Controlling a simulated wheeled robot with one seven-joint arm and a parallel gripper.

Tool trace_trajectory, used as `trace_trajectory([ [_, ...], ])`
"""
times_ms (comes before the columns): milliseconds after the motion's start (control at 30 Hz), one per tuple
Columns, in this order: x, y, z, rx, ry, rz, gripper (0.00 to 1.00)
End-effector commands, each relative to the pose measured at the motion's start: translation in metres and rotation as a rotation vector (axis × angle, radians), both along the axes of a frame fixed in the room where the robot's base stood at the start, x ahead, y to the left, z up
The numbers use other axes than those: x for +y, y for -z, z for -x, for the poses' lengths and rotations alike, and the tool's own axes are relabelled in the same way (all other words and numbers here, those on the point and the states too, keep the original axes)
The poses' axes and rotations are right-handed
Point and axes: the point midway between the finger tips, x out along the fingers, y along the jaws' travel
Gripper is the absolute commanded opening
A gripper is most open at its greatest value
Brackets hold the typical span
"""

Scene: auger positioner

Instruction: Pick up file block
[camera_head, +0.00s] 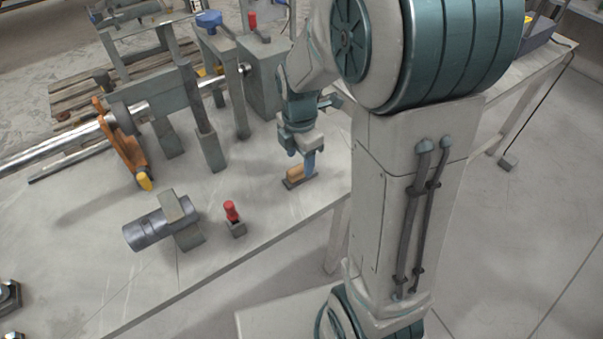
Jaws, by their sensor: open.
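The file block (295,173), a small brown block on a dark base, lies on the grey table near its front edge. My gripper (301,163) points down right over it. One finger shows behind and left of the block and the other reaches down at its right side. The jaws are open. Whether the fingers touch the block cannot be told from this view.
On the table (265,225) stand a grey motor-like cylinder (150,231), a red-handled item (232,215), an orange clamp (122,145) on a long metal shaft (60,147), and grey upright posts (208,140). Bare table lies between the block and the red-handled item.

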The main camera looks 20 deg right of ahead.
Motion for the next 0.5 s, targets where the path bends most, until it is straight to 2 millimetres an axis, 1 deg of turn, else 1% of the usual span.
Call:
trace_trajectory([
  [167, -0.001, 0.013, -0.001, 0.003, 0.000, 0.001, 0.55],
  [400, -0.002, 0.048, -0.004, 0.003, -0.001, 0.000, 0.55],
  [500, -0.002, 0.055, -0.005, 0.001, -0.001, 0.000, 0.55],
])
